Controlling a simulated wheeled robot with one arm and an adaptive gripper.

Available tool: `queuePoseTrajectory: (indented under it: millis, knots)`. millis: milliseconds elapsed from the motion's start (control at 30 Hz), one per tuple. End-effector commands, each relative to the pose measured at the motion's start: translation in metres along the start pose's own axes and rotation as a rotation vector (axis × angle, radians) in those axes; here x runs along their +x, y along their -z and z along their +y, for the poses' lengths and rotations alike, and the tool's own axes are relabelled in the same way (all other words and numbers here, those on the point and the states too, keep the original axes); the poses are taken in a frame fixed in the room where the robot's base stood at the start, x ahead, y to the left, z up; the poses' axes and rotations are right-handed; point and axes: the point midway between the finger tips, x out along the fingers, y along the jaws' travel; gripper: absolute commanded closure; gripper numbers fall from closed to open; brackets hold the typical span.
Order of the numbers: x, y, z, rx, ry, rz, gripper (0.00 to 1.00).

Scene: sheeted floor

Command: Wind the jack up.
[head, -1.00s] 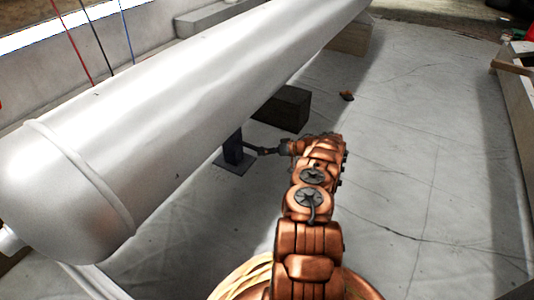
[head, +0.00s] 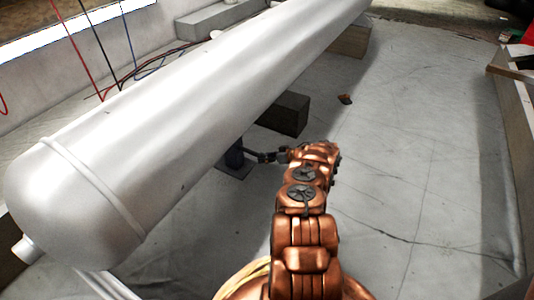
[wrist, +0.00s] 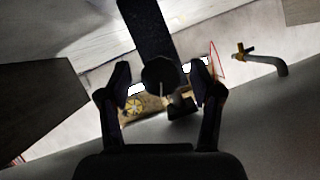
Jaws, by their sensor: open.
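The jack (head: 234,157) is a dark blue post on a flat base plate under the near side of the big white tank (head: 170,130). My gripper (head: 268,156) is low at the jack's right side, small and partly hidden by my arm. In the wrist view my gripper (wrist: 161,82) has its two fingers apart, with a dark round part (wrist: 160,72) of the jack showing between them. The dark jack post (wrist: 146,25) rises above that part. A small dark piece (wrist: 183,106) shows just below. I cannot tell whether the fingers touch anything.
A dark block (head: 281,114) stands beside the tank behind the jack, and a pale wooden block (head: 349,40) sits farther back. A small brown object (head: 344,99) lies on the floor. The sheeted floor (head: 420,170) to the right is clear up to a low wall (head: 515,140).

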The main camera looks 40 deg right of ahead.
Motion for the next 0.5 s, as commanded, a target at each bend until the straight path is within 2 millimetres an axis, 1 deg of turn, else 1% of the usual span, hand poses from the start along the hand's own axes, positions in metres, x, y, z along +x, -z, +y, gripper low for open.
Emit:
queuePoseTrajectory:
  millis: [33,233,500]
  knots:
    - [-0.0014,0.0039,-0.0036,-0.016,-0.007,-0.002,0.35]
    - [-0.0011,0.0056,-0.0048,-0.106,-0.047,0.000,0.35]
    - [-0.0006,0.0019,-0.0043,-0.254,-0.122,-0.001,0.35]
